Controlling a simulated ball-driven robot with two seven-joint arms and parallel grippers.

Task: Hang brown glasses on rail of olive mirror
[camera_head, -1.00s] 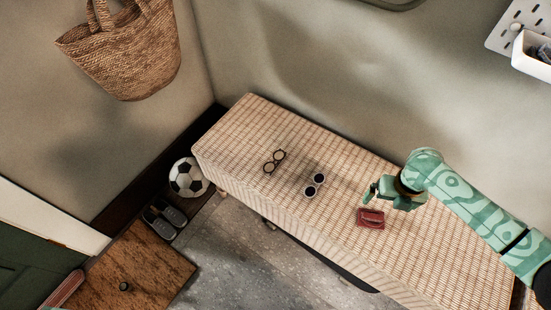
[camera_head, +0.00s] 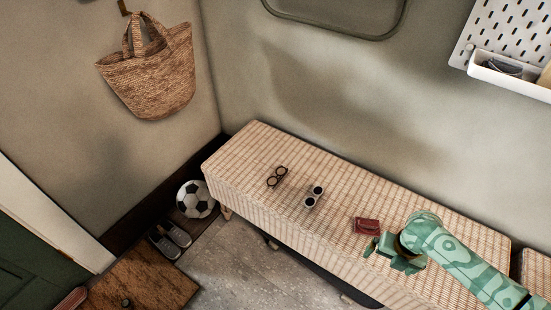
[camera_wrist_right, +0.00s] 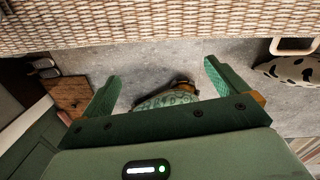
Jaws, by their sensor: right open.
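The brown glasses (camera_head: 277,177) lie on the woven bench (camera_head: 235,160), toward its left end. The lower edge of the olive mirror (camera_head: 330,34) shows on the wall at the top of the head view; the rest is cut off, and I cannot make out a rail. My right gripper (camera_head: 371,247) is near the bench's front side, right of the glasses and well apart from them. In the right wrist view its fingers (camera_wrist_right: 160,82) are spread with nothing held between them. My left gripper is not in view.
White-framed sunglasses (camera_head: 314,196) and a red wallet (camera_head: 367,226) lie on the bench between the glasses and my right gripper. A white wall tray (camera_head: 515,78) hangs at upper right. A football (camera_head: 195,199) and shoes (camera_head: 170,241) are at lower left.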

